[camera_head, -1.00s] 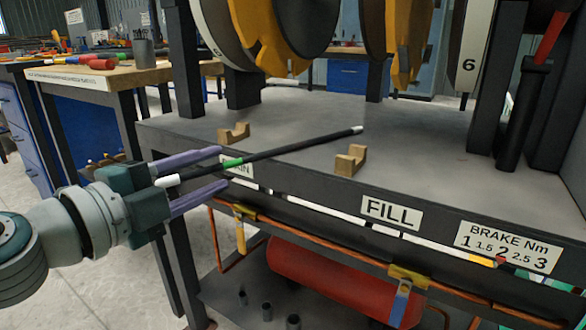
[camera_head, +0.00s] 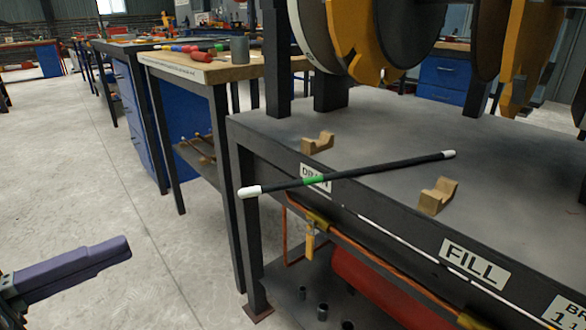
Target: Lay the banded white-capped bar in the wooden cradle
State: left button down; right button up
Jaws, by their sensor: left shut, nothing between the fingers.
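The banded bar (camera_head: 385,167) is thin and black with a green band and a white cap at each end. Its far part is over the grey bench top, and its near, green-banded part sticks out past the front edge. The wooden cradle is two notched blocks, one at the back left (camera_head: 318,143) and one at the front right (camera_head: 438,196). The bar passes between the blocks, in neither notch. My left gripper (camera_head: 128,248) is at the lower left, shut and empty, well apart from the bar. My right gripper is out of view.
The bench top (camera_head: 400,120) is clear around the blocks. Large reels (camera_head: 400,35) and dark posts stand at its back. A FILL label (camera_head: 474,264) is on its front edge. A wooden workbench (camera_head: 200,68) with tools stands behind left. Open floor (camera_head: 90,180) lies left.

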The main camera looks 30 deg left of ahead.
pick_arm(q)
jog(key=b+x, duration=0.1)
jog(key=x, duration=1.2)
jog(key=shift+w+b, duration=0.35)
jog(key=shift+x, duration=1.1)
jog(key=shift+a, duration=0.1)
